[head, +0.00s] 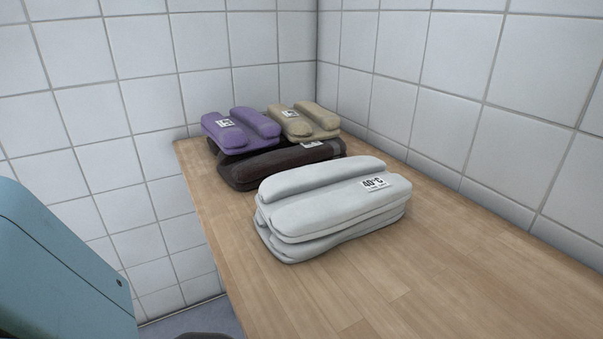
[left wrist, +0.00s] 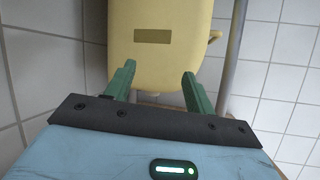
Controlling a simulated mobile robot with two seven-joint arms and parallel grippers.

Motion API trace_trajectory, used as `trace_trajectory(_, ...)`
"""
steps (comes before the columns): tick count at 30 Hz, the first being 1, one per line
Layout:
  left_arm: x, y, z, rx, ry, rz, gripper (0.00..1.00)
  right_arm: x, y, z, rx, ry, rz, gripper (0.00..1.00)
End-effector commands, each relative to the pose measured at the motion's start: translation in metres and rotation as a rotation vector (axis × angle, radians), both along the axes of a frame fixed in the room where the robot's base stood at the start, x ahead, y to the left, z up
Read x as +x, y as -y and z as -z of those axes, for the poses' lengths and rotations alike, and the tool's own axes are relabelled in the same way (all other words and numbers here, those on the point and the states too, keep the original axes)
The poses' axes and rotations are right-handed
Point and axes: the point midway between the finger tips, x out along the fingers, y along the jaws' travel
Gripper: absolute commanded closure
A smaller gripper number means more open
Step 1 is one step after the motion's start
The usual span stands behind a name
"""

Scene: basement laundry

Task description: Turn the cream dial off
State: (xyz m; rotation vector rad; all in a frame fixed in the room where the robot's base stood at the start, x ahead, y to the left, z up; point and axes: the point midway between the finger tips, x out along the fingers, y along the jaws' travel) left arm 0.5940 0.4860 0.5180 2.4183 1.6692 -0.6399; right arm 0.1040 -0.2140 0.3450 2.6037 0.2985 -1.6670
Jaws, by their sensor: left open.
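In the left wrist view, a cream-yellow body (left wrist: 160,62) with rounded lower corners and a brown rectangular plate (left wrist: 153,36) is beyond my left gripper (left wrist: 159,72). A small cream part (left wrist: 215,36) sticks out at its right side. I cannot tell whether this part or the body is the cream dial, nor any dial setting. The two green fingers are apart, with nothing held between them. Their tips overlap the body's lower edge in the picture; contact cannot be told. The head view shows no dial and neither gripper.
In the head view, a wooden counter (head: 330,300) stands in a tiled corner. It bears folded light-grey (head: 320,190), purple (head: 232,142), beige (head: 325,122) and dark brown (head: 265,168) cloths. Its front right is clear. A grey pole (left wrist: 233,50) stands beside the cream body.

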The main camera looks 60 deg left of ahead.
Motion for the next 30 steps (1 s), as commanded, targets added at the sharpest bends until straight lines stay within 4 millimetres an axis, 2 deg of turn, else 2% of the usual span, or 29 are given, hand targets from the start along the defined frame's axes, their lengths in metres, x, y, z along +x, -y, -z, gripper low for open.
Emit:
trace_trajectory(3, -0.011, 0.003, 0.019, 0.000, -0.040, 0.046, 0.46, 0.000, 0.000, 0.001, 0.000, -0.001, 0.000, 0.64)
trace_trajectory(21, -0.068, 0.030, 0.099, -0.019, -0.212, 0.288, 0.46, -0.010, 0.001, 0.005, -0.002, -0.021, -0.001, 0.64)
trace_trajectory(30, -0.091, 0.042, 0.123, -0.034, -0.266, 0.374, 0.46, -0.009, 0.001, 0.007, -0.002, -0.021, -0.002, 0.64)
